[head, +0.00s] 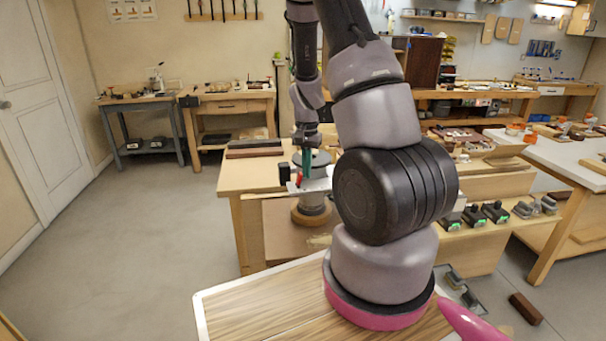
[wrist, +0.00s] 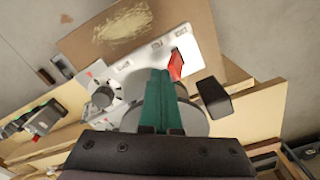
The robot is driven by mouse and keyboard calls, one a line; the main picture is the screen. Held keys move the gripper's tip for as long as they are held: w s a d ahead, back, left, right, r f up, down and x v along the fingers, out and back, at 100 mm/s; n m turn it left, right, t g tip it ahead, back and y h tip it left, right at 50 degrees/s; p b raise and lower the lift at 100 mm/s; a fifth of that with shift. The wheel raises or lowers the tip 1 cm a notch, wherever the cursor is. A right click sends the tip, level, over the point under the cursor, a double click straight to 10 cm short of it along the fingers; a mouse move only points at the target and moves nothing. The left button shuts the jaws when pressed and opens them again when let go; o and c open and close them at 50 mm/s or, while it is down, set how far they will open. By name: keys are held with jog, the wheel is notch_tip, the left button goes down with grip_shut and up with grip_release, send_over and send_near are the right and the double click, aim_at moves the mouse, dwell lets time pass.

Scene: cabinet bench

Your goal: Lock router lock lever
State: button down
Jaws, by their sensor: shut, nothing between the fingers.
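The router (head: 312,194) stands at the near end of the wooden workbench, with a grey round body, a pale plate and a black knob (wrist: 213,98). A small red lever (wrist: 176,65), which looks like the lock lever, shows beside the pale plate in the wrist view. It is a small red patch (head: 299,180) in the head view. My gripper (wrist: 160,72) has green fingers, shut and empty, pointing down over the router. Its tips (head: 306,178) appear just beside the red lever; I cannot tell whether they touch it. The fingers hide part of the router body.
The wooden workbench (head: 243,177) carries dark boards behind the router. A brown board (wrist: 90,45) with a pale patch lies beside the router. Several small dark tools (head: 474,214) sit to the right. Open floor (head: 130,230) lies to the left.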

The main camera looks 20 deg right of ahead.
jog(key=shift+w+a, duration=0.15)
jog(key=shift+a, duration=0.6)
jog(key=shift+d+r, duration=0.6)
jog(key=shift+r, duration=0.4)
notch_tip(320, 180, up, 7)
dwell(0.4)
jog(key=shift+r, duration=0.1)
dwell(0.3)
jog(key=s+a+r+n+t+y, duration=0.1)
jog(key=s+a+r+t, duration=0.15)
jog(key=r, duration=0.45)
jog(key=s+a+r+n+t+y, duration=0.1)
jog(key=s+a+r, duration=0.3)
jog(key=r, duration=0.3)
jog(key=s+a+r+n+t, duration=0.1)
jog(key=s+a+r+t, duration=0.1)
jog(key=s+r, duration=0.3)
jog(key=s+a+r+n+t, duration=0.1)
jog(key=s+a+r, duration=0.3)
jog(key=s, duration=0.4)
jog(key=shift+s+r+n+t, duration=0.35)
jog(key=shift+r+n, duration=0.15)
jog(key=shift+r, duration=0.15)
